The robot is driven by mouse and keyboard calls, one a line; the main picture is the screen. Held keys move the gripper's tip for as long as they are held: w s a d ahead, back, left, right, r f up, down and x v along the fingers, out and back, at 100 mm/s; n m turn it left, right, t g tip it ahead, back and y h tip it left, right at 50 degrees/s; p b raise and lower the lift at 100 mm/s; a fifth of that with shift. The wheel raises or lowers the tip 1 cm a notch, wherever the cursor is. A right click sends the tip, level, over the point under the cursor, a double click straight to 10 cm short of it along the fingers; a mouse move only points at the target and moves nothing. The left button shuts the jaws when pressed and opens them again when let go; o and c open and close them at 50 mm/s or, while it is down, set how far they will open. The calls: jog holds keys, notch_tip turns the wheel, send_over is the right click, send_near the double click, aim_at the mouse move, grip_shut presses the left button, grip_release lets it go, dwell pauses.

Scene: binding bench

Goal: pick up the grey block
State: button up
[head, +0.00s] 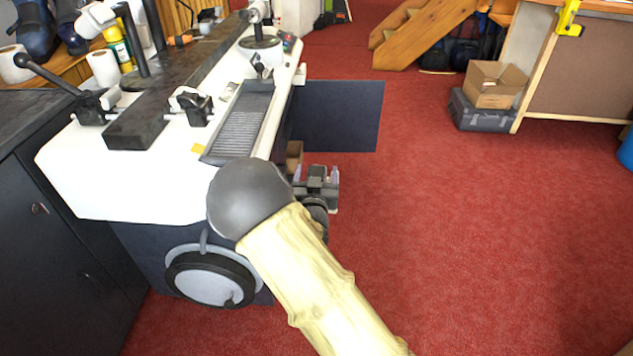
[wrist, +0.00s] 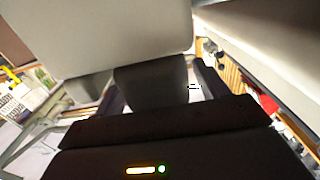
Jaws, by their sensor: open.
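I cannot single out a grey block with certainty. A long dark grey bar (head: 150,122) lies along the white bench machine (head: 90,170) in the head view, but I cannot tell whether it is a separate block. My gripper (head: 317,172) is open beside the right side of the machine, over the red floor, and nothing shows between its fingers. My pale arm with its dark round joint covers the machine's near right corner. The wrist view is dark and tilted; a large pale grey surface (wrist: 110,35) fills its upper left, and no grey block is clear there.
A cardboard box (head: 495,84) rests on a grey case (head: 480,112). The red floor (head: 480,220) at right is clear.

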aim_at(316, 173)
dwell(0.3)
jog(key=c, duration=1.1)
jog(key=shift+c, duration=0.2)
jog(key=shift+r, duration=0.15)
notch_tip(316, 173, up, 10)
jog(key=p, duration=0.3)
